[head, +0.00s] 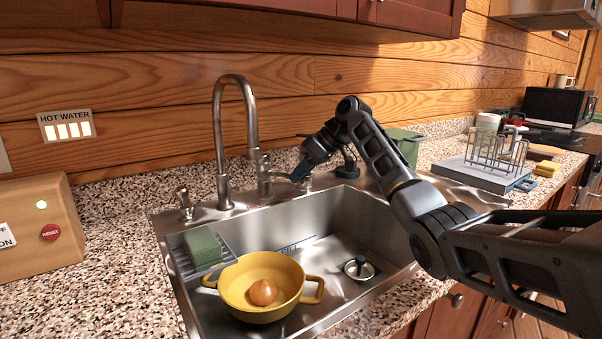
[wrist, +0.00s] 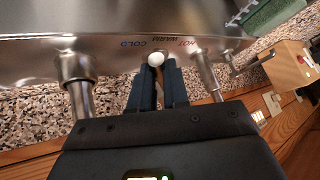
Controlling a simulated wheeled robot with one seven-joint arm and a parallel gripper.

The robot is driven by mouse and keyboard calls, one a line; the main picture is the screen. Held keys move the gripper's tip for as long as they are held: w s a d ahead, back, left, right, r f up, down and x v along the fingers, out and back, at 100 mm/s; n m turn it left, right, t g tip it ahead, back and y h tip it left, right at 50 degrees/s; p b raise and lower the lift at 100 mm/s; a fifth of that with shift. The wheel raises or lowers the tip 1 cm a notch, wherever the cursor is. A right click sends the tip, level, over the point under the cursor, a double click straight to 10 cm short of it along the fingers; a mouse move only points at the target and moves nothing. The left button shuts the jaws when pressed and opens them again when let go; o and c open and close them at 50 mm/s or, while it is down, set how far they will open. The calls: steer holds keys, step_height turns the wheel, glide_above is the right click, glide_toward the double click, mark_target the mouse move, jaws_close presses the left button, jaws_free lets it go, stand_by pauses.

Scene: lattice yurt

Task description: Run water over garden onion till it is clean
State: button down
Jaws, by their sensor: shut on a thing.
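The garden onion (head: 263,292), round and orange-brown, sits inside a yellow two-handled pot (head: 232,290). The pot stands in the steel sink (head: 345,225), at its near left. The tall curved faucet (head: 219,130) rises behind the sink; I see no clear stream of water from it. My gripper (head: 300,172) is at the sink's back edge, right of the spout. In the wrist view its fingers are shut on a small pale round knob (wrist: 155,59), apparently the tap lever's end, by the COLD, WARM and HOT marks. The lever is mostly hidden.
A green sponge (head: 202,246) lies on a rack at the sink's left. A drain stopper (head: 359,268) is on the sink floor. A dish rack (head: 490,165) stands on the right counter. A box with a RESET button (head: 50,232) stands at left, below a HOT WATER gauge (head: 66,126).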

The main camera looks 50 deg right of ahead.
steer(key=c, duration=1.1)
jaws_free()
steer(key=v, duration=0.7)
steer(key=shift+s+d+r, duration=0.2)
steer(key=shift+s+r, duration=0.05)
steer(key=shift+r, duration=0.05)
